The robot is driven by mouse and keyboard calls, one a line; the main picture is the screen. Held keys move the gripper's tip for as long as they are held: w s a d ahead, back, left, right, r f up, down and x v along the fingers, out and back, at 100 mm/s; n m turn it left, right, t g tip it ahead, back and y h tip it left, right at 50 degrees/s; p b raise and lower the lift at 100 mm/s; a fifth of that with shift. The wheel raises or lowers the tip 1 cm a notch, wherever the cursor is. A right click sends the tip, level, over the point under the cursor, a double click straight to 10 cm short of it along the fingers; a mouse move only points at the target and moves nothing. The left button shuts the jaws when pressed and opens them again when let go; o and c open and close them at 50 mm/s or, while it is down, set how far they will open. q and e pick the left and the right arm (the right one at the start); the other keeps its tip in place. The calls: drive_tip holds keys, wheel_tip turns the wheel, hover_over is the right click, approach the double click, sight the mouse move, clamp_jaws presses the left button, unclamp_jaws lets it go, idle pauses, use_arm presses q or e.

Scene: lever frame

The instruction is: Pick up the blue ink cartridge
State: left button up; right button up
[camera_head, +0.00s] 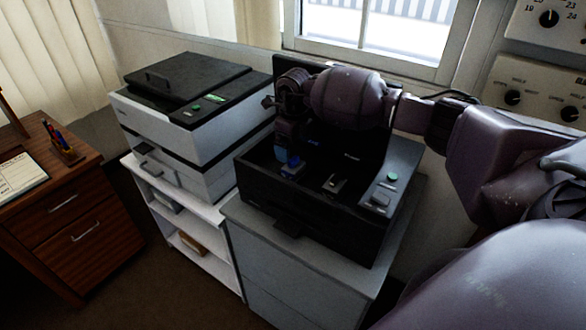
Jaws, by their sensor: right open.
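The blue ink cartridge (292,167) sits at the left of the open black machine (312,205), its blue top showing above the dark surface. My right arm reaches in from the right across the back of the machine. My right gripper (287,145) points down just above and slightly behind the cartridge. It is open, and I cannot tell whether its fingers touch the cartridge. The gripper's dark fingers blend into the dark machine. My left gripper is not in view.
A grey-and-black printer (195,130) stands on a white shelf unit left of the machine. The machine rests on a grey cabinet (270,262). Another small slot piece (336,183) and a green button (392,177) lie right of the cartridge. A wooden desk (75,235) is at far left.

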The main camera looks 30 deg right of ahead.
sight(294, 158)
drive_tip(key=shift+f, duration=1.3)
drive_tip(key=shift+w+d+f+p, duration=0.1)
drive_tip(key=shift+f+p, duration=0.2)
drive_tip(key=shift+f, duration=2)
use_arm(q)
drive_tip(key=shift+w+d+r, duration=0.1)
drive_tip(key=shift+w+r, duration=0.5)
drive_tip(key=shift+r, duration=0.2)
use_arm(e)
drive_tip(key=c, duration=1)
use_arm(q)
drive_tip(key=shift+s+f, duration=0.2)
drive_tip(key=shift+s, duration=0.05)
